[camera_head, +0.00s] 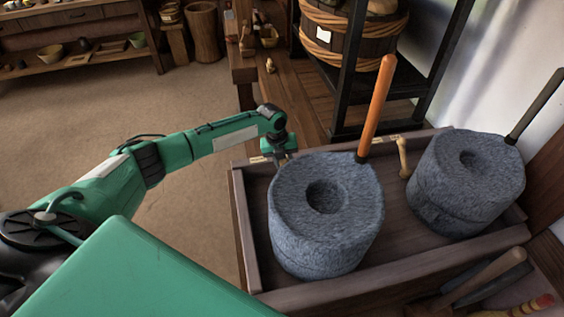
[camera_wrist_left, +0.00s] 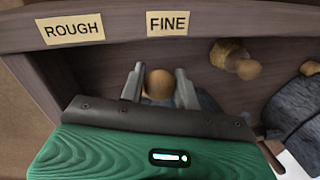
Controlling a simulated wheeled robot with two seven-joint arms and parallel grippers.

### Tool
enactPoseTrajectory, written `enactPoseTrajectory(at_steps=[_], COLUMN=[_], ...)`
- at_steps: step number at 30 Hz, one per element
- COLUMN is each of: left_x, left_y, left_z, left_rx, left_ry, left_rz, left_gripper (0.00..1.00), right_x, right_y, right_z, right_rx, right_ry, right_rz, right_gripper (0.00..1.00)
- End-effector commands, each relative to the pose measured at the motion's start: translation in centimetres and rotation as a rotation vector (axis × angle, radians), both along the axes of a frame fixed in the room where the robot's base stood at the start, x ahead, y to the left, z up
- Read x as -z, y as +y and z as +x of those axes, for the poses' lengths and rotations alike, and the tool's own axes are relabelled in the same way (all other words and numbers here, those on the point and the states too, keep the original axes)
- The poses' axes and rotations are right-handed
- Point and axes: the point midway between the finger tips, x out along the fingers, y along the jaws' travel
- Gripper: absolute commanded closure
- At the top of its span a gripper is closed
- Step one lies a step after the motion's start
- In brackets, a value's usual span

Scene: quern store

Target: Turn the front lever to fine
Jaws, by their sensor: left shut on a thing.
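My left gripper (camera_head: 284,156) reaches over the tray's left rim behind the near millstone and is partly hidden. In the left wrist view my left gripper (camera_wrist_left: 160,85) has its fingers on both sides of a round wooden lever knob (camera_wrist_left: 159,84) and is shut on it. This front lever's knob is close to the FINE label (camera_wrist_left: 168,23) on the rim, with the ROUGH label (camera_wrist_left: 72,29) to the left. The rest of the lever is hidden by the gripper. My right gripper is not in view.
The near grey millstone (camera_head: 340,245) with an orange handle (camera_head: 378,105) stands beside my gripper. A second millstone (camera_head: 475,180) and another wooden lever (camera_head: 403,157) are to the right in the wooden tray (camera_head: 400,272). A black rack (camera_head: 349,70) stands behind; open floor lies left.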

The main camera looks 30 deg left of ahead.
Motion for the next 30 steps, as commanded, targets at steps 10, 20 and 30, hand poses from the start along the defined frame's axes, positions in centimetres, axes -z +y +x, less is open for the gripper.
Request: enactPoseTrajectory(at_steps=[10, 20, 30], left_x=[-0.01, -0.04, -0.18], left_y=[-0.31, -0.34, -0.25], left_z=[0.19, 0.2, 0.19], left_rx=[0.04, 0.04, 0.037], left_ry=[-0.001, -0.001, -0.002], left_rz=[0.0, -0.001, 0.0], left_gripper=[1.0, 0.54, 0.47], right_x=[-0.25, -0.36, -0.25], right_y=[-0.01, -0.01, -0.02], right_z=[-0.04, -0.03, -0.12], right_rx=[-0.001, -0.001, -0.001], right_ry=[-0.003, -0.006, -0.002], right_rz=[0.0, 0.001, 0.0], right_gripper=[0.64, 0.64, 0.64])
